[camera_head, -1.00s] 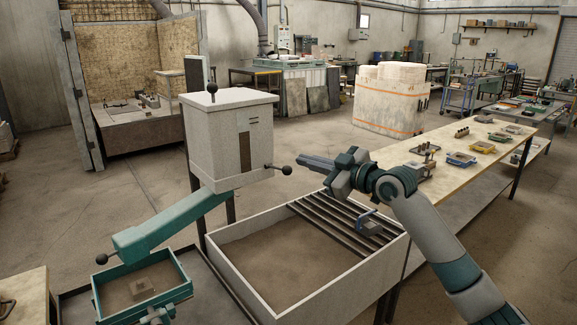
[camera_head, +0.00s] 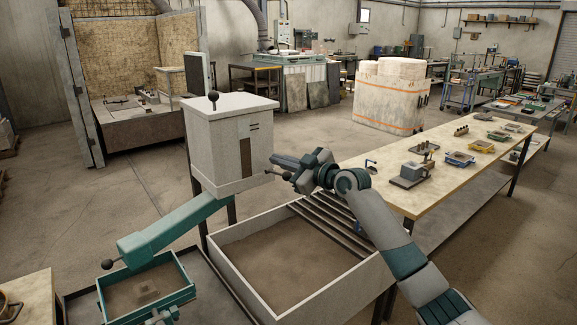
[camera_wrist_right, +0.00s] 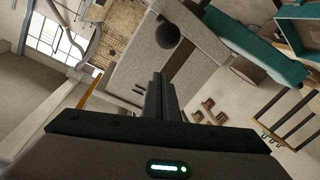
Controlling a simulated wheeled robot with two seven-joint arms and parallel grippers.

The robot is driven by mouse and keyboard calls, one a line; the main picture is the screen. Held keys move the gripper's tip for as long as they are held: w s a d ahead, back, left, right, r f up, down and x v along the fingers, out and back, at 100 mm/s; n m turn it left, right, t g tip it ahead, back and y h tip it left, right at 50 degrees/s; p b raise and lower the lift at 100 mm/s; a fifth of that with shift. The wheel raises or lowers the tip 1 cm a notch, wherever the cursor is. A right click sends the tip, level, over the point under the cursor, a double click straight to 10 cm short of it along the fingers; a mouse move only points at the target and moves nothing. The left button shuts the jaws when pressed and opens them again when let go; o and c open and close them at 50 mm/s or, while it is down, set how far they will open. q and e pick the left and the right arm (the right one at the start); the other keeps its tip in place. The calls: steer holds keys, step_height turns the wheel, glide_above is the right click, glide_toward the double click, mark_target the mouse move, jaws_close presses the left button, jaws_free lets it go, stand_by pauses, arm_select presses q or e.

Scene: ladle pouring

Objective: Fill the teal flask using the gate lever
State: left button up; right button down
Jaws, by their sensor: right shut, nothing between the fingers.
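The light-grey hopper (camera_head: 225,150) has a gate lever with a dark ball knob (camera_head: 287,176) on its right side. My right gripper (camera_head: 278,160) is shut and empty, its fingertips beside the hopper just above the knob. In the right wrist view the dark knob (camera_wrist_right: 168,35) appears just beyond the closed fingers (camera_wrist_right: 161,90). I cannot tell whether they touch. A teal chute (camera_head: 175,232) slopes down left from the hopper toward the teal flask (camera_head: 188,291), an open box with a brown floor and a small raised pattern. My left gripper (camera_head: 162,316) is partly cut off at the bottom edge.
A large pale bin (camera_head: 240,289) with brown sand and dark slats (camera_head: 325,226) stands below the hopper. A long workbench (camera_head: 440,185) with small trays and tools runs along the right. Another knob (camera_head: 213,96) tops the hopper. A dark-knobbed handle (camera_head: 108,264) sits at the chute's lower end.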

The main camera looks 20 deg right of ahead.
steer(key=f, duration=0.1)
steer(key=d+f+p, duration=0.1)
steer(key=d+f, duration=0.1)
steer(key=shift+s+d+f, duration=0.1)
steer(key=shift+s+f, duration=0.1)
steer(key=shift+s, duration=0.1)
stand_by(0.3)
